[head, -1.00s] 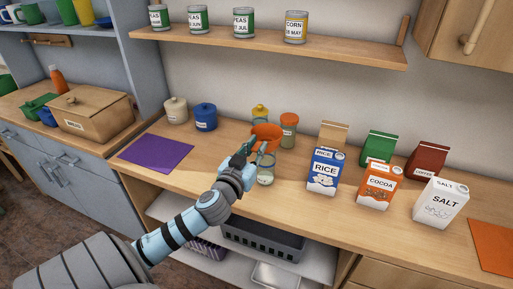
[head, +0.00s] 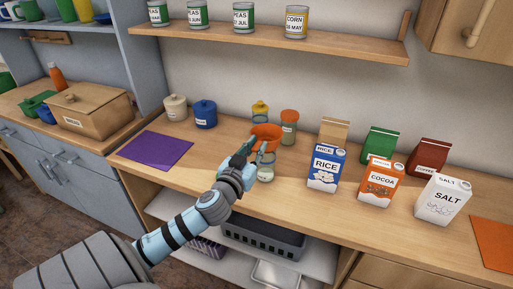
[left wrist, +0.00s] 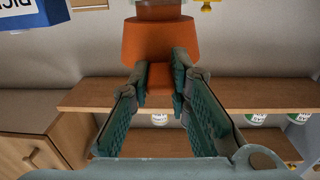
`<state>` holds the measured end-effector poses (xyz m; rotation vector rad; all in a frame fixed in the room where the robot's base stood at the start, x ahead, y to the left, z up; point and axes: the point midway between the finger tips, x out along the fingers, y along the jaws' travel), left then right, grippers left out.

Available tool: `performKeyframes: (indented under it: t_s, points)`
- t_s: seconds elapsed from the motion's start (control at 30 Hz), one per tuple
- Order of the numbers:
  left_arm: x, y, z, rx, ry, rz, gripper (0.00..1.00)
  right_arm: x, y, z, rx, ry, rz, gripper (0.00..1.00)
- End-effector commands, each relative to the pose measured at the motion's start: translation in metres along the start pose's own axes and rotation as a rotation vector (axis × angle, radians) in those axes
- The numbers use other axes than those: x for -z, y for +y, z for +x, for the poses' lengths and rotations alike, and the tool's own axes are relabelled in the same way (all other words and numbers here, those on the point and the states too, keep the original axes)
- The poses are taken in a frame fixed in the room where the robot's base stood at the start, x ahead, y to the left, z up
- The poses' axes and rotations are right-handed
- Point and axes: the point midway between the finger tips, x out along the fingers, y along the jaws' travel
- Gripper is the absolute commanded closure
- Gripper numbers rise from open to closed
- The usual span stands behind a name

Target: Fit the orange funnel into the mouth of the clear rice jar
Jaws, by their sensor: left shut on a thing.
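The orange funnel (head: 266,131) is at the middle of the counter in the head view, directly above the clear rice jar (head: 265,173). My left gripper (head: 257,149) is shut on the funnel's side tab. In the left wrist view, which looks upside down, the fingers (left wrist: 159,85) pinch the tab and the funnel (left wrist: 160,42) spreads beyond them. A pale glassy piece, apparently the jar top (left wrist: 160,10), shows at the funnel's narrow end. I cannot tell whether the spout is inside the mouth. My right gripper is not in view.
A yellow-lidded jar (head: 260,110) and an orange-lidded jar (head: 289,127) stand close behind the funnel. The rice box (head: 326,169) and cocoa box (head: 380,181) stand to the right. A purple mat (head: 155,151) lies left. A shelf of cans (head: 270,44) runs above.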

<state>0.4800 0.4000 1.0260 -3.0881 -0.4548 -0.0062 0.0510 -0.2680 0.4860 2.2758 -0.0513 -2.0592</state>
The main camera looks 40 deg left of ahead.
Motion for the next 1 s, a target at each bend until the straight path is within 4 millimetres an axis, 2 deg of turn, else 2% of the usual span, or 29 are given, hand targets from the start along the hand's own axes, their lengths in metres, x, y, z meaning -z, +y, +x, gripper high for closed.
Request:
performKeyframes:
  t_s: [0.57,0.8,0.83,0.97,1.0]
  points:
    - [-0.013,0.0,0.0,0.0,0.0,0.0,1.0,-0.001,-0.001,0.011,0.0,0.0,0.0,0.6]
    - [-0.011,0.0,0.0,0.0,0.0,0.0,1.0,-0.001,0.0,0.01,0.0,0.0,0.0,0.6]
    - [-0.011,0.0,0.0,0.0,0.0,0.0,0.79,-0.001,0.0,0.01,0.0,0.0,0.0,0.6]
    - [-0.011,0.0,0.0,0.0,0.0,0.0,0.59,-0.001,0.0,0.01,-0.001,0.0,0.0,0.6]
    - [-0.011,0.0,0.0,0.0,0.0,0.0,0.59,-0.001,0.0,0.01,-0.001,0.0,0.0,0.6]
